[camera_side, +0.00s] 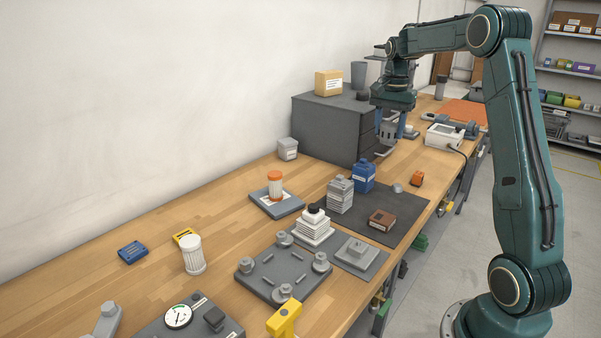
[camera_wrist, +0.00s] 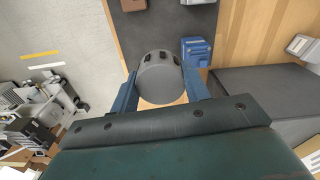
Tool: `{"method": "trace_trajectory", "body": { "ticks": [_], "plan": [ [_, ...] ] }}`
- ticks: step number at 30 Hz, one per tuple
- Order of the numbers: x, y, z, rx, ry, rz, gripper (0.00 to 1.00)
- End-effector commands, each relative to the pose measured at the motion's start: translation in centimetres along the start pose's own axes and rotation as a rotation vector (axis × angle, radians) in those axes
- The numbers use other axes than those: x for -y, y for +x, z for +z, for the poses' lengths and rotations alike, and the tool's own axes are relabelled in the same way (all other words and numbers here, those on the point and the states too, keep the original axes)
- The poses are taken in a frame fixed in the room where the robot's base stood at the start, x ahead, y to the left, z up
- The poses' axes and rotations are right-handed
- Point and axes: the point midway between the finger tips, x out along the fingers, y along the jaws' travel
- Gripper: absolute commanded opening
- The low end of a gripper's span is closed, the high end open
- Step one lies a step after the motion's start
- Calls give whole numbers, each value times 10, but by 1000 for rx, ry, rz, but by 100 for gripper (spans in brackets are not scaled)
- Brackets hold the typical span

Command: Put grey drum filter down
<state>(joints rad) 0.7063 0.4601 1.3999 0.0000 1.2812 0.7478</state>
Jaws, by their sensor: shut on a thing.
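My gripper (camera_side: 391,124) is at the back of the bench in the side view, in front of the dark grey drawer cabinet. Its blue fingers are shut on the grey drum filter (camera_side: 388,133). In the wrist view, the grey drum filter (camera_wrist: 161,82) sits between the two blue fingers, its round grey face with dark slots along the rim toward the camera. It appears held above the wooden bench top; the exact gap beneath it cannot be told.
The dark mat (camera_side: 404,228) carries a blue container (camera_side: 364,175), a brown block (camera_side: 382,220) and a grey ribbed block (camera_side: 340,195). The drawer cabinet (camera_side: 325,128) stands close on the left. A white device (camera_side: 443,138) sits on the right.

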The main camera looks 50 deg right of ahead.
Motion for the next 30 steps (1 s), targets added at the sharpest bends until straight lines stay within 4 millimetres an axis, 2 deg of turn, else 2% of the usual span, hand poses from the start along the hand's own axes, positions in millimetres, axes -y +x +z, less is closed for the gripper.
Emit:
{"method": "trace_trajectory", "body": {
  "ticks": [8,14,23,30],
  "plan": [
    [77,-4,31,0,-43,0,24],
    [135,-6,70,1,-74,0,24],
    [209,-6,146,0,-118,0,24],
    [254,-4,220,0,-153,0,24]
  ]
}}
